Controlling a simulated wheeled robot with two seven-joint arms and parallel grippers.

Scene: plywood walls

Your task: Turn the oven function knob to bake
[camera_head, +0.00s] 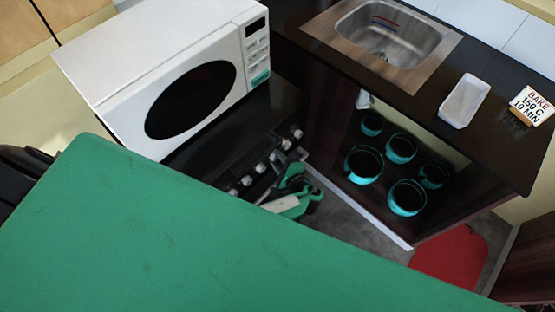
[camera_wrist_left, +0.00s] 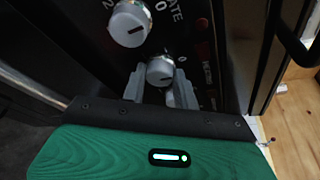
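The oven's dark control panel (camera_wrist_left: 98,28) has a row of white knobs, which in the head view run below the microwave. My left gripper (camera_head: 297,194) reaches this panel from the front. In the left wrist view its two grey fingers (camera_wrist_left: 160,85) are close in on both sides of a small white knob (camera_wrist_left: 160,68), with no clear gap to it. A larger white knob (camera_wrist_left: 130,24) with a dark pointer line is above it and free. The part-hidden lettering does not show which knob is the oven function knob. My right gripper is not in view.
A white microwave (camera_head: 165,70) stands over the oven. To the right, a dark counter (camera_head: 420,95) holds a sink (camera_head: 388,38), a white tray (camera_head: 465,100) and a sign (camera_head: 532,105) reading "BAKE 150 C 10 MIN". Several teal pots (camera_head: 364,164) sit in the open shelf below.

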